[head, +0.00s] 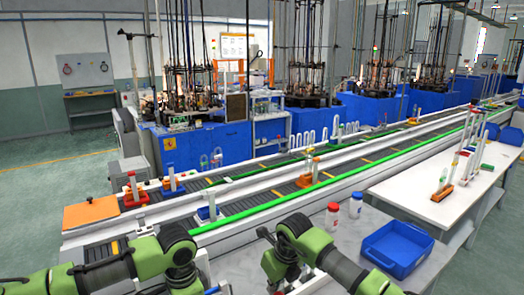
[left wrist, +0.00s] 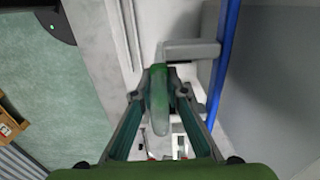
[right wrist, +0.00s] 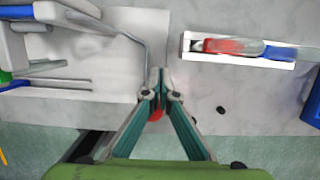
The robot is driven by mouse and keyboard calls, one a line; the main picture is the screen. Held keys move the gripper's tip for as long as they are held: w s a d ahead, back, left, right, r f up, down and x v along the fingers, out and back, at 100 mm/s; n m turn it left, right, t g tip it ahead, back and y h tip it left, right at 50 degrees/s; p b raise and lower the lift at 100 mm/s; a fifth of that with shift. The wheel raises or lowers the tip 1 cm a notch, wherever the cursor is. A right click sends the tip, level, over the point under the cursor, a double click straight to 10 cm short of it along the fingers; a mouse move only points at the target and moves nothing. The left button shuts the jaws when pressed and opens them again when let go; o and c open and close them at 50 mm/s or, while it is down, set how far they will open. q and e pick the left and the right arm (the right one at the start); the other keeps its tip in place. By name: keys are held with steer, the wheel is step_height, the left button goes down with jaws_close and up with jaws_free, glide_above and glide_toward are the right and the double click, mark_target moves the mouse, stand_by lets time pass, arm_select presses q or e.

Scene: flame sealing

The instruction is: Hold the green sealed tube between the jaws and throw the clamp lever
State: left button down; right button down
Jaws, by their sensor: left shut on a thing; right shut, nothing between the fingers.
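In the left wrist view my left gripper (left wrist: 160,88) is shut on the green-tinted tube (left wrist: 158,100), whose rounded clear end points toward the bottom of the picture. A grey bent bar (left wrist: 190,48) lies right by the tube's upper end. My left fingers cannot be made out in the head view. My right gripper (right wrist: 157,82) is shut and empty; it also shows in the head view (head: 264,233). A small red part (right wrist: 156,114) shows between its finger links, partly hidden. I cannot tell for sure which part is the clamp lever.
A white holder (right wrist: 198,46) with a red-ended piece (right wrist: 232,46) lies right of my right gripper. A conveyor (head: 285,187) runs behind.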

arm_select(q)
steer(key=shift+w, duration=0.1)
steer(key=shift+w+a, duration=0.55)
steer(key=shift+w, duration=0.3)
stand_by(0.8)
arm_select(e)
steer(key=shift+s+d+r, duration=0.3)
steer(key=shift+s+d, duration=0.1)
steer(key=shift+s, duration=0.2)
steer(key=shift+s+d+r, duration=0.3)
steer(key=shift+s+d, duration=0.1)
steer(key=shift+s, duration=0.2)
